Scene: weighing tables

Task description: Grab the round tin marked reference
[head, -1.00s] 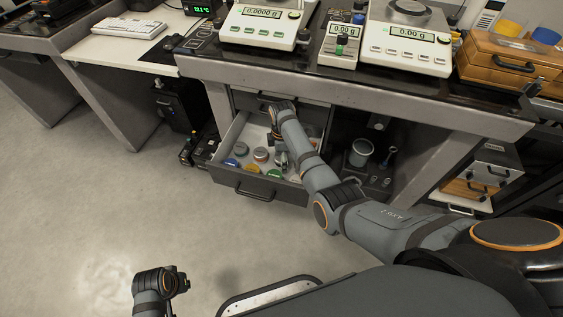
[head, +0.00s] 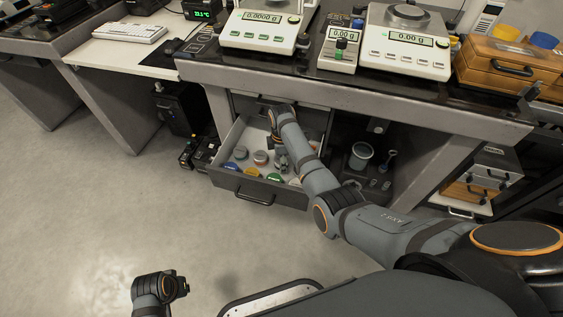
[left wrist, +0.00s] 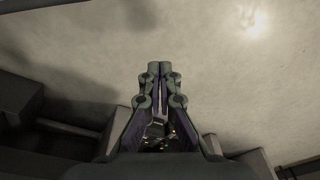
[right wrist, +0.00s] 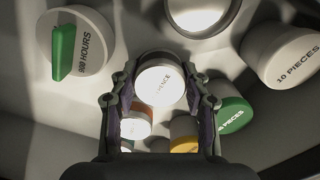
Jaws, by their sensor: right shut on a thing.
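The round tin (right wrist: 162,88) has a pale lid with the letters "ENCE" readable in the right wrist view; the rest of its label is hard to read. My right gripper (right wrist: 160,100) has one finger on each side of this tin and is shut on it. In the head view this gripper (head: 281,162) is down inside the open drawer, and the tin is hard to make out there. My left gripper (left wrist: 159,70) is shut and empty, low over the floor. In the head view my left wrist shows at the bottom left.
The open drawer (head: 258,190) hangs under the weighing table (head: 350,98). Floor in front is clear.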

